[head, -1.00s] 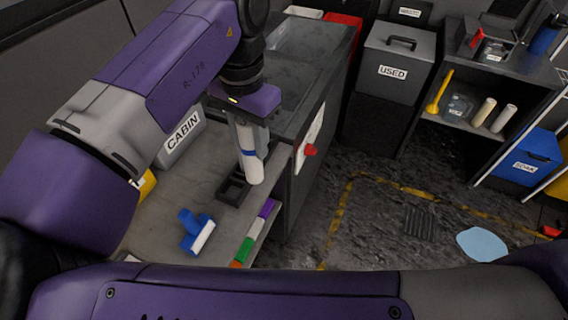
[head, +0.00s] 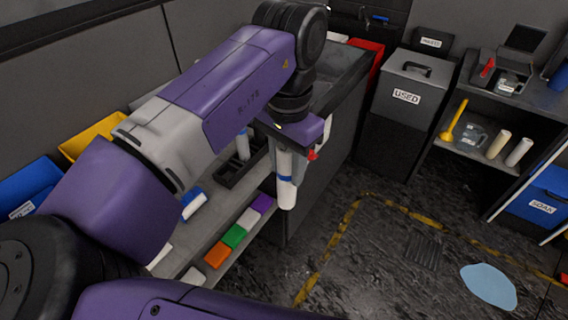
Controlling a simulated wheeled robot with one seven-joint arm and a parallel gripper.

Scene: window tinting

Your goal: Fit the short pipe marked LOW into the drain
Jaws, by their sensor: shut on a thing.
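My gripper (head: 287,153) is shut on a white cylinder with a blue band (head: 286,190), held upright in front of the bench edge. Two short pipes stand on the lower shelf at the right, a cream one (head: 498,144) and a paler one (head: 518,152). No LOW mark can be read on either. My gripper is far to the left of them. A dark slotted grate (head: 425,253), which looks like the drain, lies in the floor. A pale blue puddle (head: 489,286) is to its right.
A similar banded cylinder (head: 243,146) stands in a black rack (head: 229,177) on the bench. A USED bin (head: 401,100), yellow plunger (head: 453,122), jug (head: 474,135) and blue SOAK bin (head: 537,200) stand beyond. The floor between bench and grate is clear.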

